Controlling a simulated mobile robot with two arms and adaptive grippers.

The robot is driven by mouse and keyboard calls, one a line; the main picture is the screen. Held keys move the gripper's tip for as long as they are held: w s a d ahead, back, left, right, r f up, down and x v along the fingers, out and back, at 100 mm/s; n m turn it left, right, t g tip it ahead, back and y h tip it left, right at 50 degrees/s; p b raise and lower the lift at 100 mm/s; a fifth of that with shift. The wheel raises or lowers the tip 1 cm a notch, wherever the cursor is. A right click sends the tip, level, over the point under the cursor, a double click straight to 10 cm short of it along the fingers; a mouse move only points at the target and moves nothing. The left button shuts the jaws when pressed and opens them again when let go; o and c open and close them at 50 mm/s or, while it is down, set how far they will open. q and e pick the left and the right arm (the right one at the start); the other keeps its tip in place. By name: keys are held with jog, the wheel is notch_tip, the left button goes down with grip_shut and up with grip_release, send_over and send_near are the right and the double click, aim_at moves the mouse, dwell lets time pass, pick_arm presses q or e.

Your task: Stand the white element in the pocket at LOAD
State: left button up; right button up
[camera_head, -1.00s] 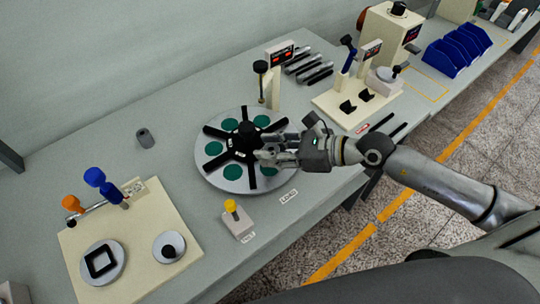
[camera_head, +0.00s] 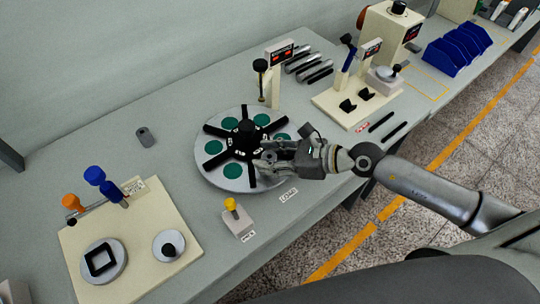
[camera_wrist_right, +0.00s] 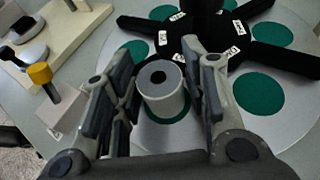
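The white element (camera_wrist_right: 163,98) is a short pale cylinder with a dark hole in its top. In the right wrist view it stands upright on a green pocket of the round turntable (camera_wrist_right: 290,128). Green shows around its foot. My right gripper (camera_wrist_right: 160,78) has its fingers on either side of the element, apart, with a narrow gap at the left finger. In the head view my right gripper (camera_head: 268,162) is over the turntable's front right pocket, beside the LOAD label (camera_head: 288,195), and hides most of the element. My left gripper is out of view.
A black spoked hub (camera_head: 246,140) rises in the turntable's middle, close to my right fingers. A yellow-knobbed block (camera_head: 238,224) stands in front. A post with a display (camera_head: 274,82) stands behind. A cream fixture board (camera_head: 140,260) lies at left.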

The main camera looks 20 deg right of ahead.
jog(key=shift+r, duration=0.1)
jog(key=shift+d+r, duration=0.1)
jog(key=shift+s+d, duration=0.3)
jog(key=b+v, duration=0.2)
jog(key=v, duration=0.9)
jog(key=shift+r, duration=0.2)
dwell(0.6)
